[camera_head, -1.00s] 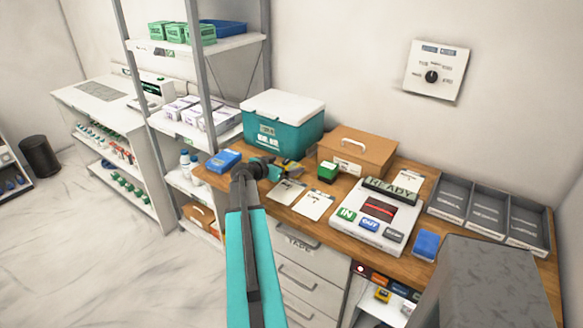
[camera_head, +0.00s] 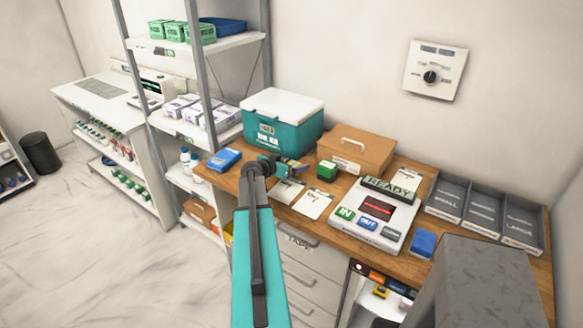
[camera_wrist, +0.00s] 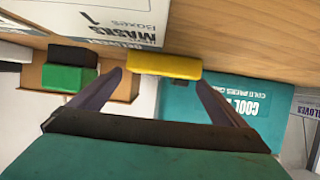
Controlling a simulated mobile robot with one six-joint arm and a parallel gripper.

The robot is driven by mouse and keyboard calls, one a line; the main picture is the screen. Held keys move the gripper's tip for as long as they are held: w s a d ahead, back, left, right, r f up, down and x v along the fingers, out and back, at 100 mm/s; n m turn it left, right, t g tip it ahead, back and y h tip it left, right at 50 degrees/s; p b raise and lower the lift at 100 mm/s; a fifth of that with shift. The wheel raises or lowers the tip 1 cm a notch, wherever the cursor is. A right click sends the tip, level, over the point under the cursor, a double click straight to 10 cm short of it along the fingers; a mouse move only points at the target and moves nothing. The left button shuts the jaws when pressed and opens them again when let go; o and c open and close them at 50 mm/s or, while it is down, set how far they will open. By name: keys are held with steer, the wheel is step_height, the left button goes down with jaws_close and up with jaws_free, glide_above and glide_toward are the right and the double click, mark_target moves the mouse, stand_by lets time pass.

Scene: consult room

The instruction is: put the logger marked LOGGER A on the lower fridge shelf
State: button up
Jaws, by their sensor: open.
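No label reading LOGGER A can be made out in either view. A yellow block (camera_wrist: 165,66) lies just beyond and between my fingertips in the wrist view, close to the wooden top; its marking is not legible. My gripper (camera_wrist: 160,80) is open, with its two fingers spread on either side of the yellow block. In the head view my gripper (camera_head: 291,169) is low over the counter, between the teal cool box and the papers, and my arm partly hides that spot. I cannot identify the fridge or its lower shelf with certainty.
The teal cool box (camera_head: 284,125) stands behind my gripper. A cardboard box (camera_head: 357,149), a green block (camera_head: 327,171) and a paper sheet (camera_head: 314,204) are to its right. A blue block (camera_head: 224,160) is to its left. The READY device (camera_head: 375,220) and grey trays (camera_head: 484,211) lie further right.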

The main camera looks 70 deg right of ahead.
steer(key=c, duration=1.4)
steer(key=shift+o, duration=0.2)
steer(key=shift+r, duration=0.1)
